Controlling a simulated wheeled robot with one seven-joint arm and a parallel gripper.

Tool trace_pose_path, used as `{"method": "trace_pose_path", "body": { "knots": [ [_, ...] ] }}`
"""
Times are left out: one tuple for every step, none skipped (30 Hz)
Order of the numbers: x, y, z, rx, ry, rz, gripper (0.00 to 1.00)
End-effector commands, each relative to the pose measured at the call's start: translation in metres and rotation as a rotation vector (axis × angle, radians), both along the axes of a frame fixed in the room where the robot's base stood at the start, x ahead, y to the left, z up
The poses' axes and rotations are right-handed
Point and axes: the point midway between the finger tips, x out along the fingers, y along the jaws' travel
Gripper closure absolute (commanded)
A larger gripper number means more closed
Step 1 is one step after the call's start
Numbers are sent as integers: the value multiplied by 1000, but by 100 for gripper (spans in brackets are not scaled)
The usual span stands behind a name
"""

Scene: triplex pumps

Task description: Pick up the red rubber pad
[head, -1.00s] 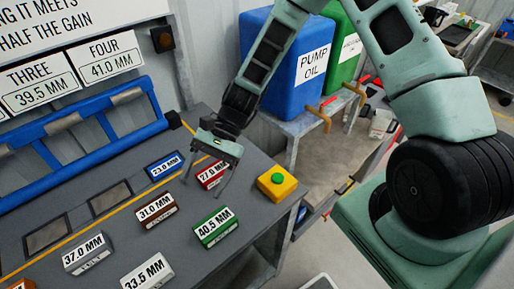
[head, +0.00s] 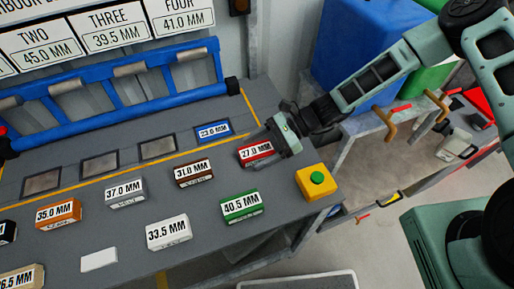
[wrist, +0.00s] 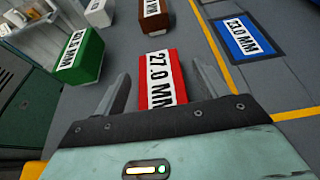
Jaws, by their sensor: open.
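The red rubber pad (head: 256,153), labelled 27.0 MM, lies on the grey bench top, to the right of the brown 31.0 MM pad. It also shows in the wrist view (wrist: 160,82), where its near end is hidden by my gripper's body. My gripper (wrist: 160,85) is open, with one finger on each side of the red pad and visible gaps between. In the head view my gripper (head: 277,140) is at the red pad's right end and covers part of it.
The blue 23.0 MM pad (head: 213,131) sits in a recess behind. The brown pad (head: 195,172) and green 40.5 MM pad (head: 242,206) are close by. A yellow button box (head: 317,182) stands at the bench's right end. A blue rack (head: 120,100) runs along the back.

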Motion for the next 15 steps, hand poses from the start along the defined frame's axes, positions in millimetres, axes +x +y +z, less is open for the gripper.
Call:
{"method": "trace_pose_path", "body": {
  "knots": [
    [-1,3,-1,0,1,0,27],
    [-1,4,-2,-1,0,0,27],
    [-2,5,-2,-1,0,0,27],
    [-2,6,-3,-1,-1,0,27],
    [-2,6,-3,-1,-1,0,27],
    [-1,6,-3,-1,-1,0,27],
    [-1,5,-3,-1,-1,0,27],
    [-1,5,-3,-1,-1,0,27],
    [-1,5,-3,-1,-1,0,27],
    [-1,5,-3,-1,-1,0,36],
    [-1,5,-3,-1,-1,0,44],
    [-1,5,-3,-1,-1,0,55],
    [-1,5,-3,-1,-1,0,63],
    [-1,5,-3,-1,-1,0,72],
    [-1,5,-3,-1,-1,0,80]
  ]
}}
